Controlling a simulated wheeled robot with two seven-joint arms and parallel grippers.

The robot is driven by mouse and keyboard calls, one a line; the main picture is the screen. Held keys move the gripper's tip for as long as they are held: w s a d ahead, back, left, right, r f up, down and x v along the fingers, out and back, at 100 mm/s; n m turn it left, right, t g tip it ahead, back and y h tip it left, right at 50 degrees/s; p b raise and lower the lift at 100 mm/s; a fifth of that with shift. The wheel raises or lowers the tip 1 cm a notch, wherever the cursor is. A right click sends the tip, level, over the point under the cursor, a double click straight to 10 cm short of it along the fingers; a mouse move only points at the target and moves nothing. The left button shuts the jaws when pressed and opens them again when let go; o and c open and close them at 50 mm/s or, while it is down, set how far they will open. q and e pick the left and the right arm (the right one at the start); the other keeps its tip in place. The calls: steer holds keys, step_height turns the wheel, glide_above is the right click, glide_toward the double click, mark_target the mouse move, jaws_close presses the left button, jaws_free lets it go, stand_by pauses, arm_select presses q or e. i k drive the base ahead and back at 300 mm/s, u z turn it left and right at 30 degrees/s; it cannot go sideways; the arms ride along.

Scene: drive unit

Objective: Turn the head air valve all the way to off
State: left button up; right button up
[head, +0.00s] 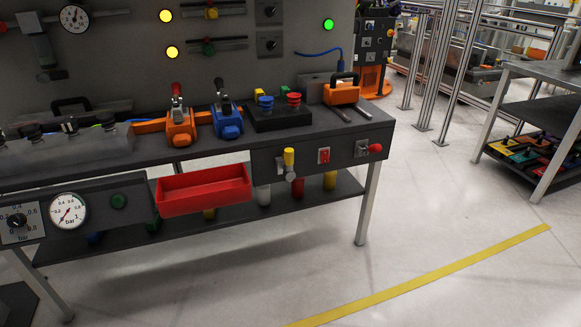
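Neither of my grippers shows in the head view. No label marking the head air valve is readable, so I cannot tell for sure which control it is. A valve with an upright yellow handle (289,157) sits on the bench's dark front panel, with a metal body below it. To its right are a red switch (323,156) and a red knob (375,149) sticking out to the right. On the left panel are a black knob with a bar scale (18,221), a round bar gauge (68,211) and a green button (118,201).
A red tray (203,190) hangs under the bench front. The floor in front is clear, with a yellow line (430,280). A side table (545,75) stands right.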

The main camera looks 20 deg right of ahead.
mark_target(288, 172)
steer(key=k, duration=0.15)
steer(key=z, duration=0.8)
steer(key=i, duration=1.1)
steer(key=u, duration=0.95)
steer(key=i, duration=0.45)
steer(key=u, duration=0.3)
